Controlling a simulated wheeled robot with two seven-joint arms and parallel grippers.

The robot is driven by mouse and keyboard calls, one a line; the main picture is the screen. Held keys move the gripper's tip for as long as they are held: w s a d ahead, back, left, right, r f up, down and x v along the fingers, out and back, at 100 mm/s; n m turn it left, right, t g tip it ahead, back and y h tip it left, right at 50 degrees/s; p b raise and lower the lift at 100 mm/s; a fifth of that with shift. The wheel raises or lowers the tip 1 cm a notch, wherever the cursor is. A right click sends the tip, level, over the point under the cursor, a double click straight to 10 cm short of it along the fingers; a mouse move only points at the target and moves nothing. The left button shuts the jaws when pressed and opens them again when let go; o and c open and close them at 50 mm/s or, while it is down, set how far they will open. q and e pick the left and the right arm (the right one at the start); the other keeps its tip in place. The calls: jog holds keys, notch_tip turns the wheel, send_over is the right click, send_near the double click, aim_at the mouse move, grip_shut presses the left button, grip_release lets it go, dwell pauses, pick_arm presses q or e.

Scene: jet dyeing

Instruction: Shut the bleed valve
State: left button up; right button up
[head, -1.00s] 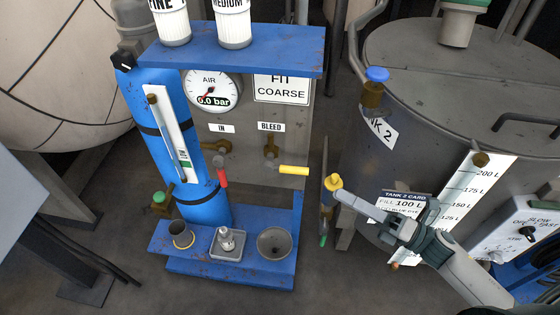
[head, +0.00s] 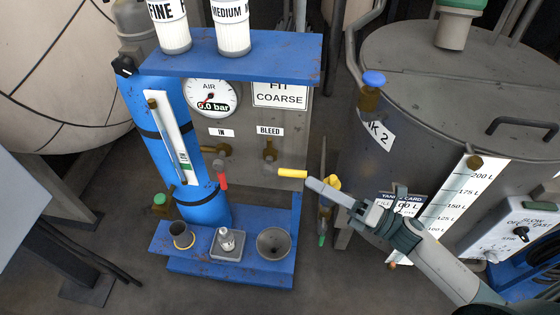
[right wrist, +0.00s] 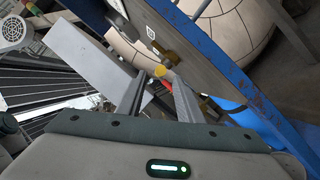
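The bleed valve (head: 269,152) is a brass valve under the BLEED label (head: 270,131) on the grey panel. Its yellow lever (head: 292,173) sticks out level to the right. My right gripper (head: 313,184) is at the lever's free end, coming from the lower right. In the right wrist view its two fingers are apart, with the lever's yellow end (right wrist: 161,72) at the fingertips; whether they touch it I cannot tell. My left gripper is out of view.
The IN valve, with a red lever (head: 222,180), sits left of the bleed valve. The air gauge (head: 212,97) reads 0.0 bar. A blue shelf (head: 225,56) overhangs the panel. A funnel-like cup (head: 273,243) stands below. Tank 2 (head: 430,90) is at right.

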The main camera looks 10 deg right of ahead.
aim_at(290, 170)
jog(key=p+x, duration=0.2)
jog(key=x, duration=0.5)
jog(key=shift+w+a+r, duration=0.2)
jog(key=shift+r, duration=0.05)
jog(key=shift+w+a+r, duration=0.1)
jog(key=shift+w+a, duration=0.2)
jog(key=shift+a, duration=0.15)
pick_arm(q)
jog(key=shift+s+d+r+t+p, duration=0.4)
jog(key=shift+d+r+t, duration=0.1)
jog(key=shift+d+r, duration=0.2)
pick_arm(e)
jog(key=shift+w+a, duration=0.5)
jog(key=shift+a, duration=0.1)
grip_shut()
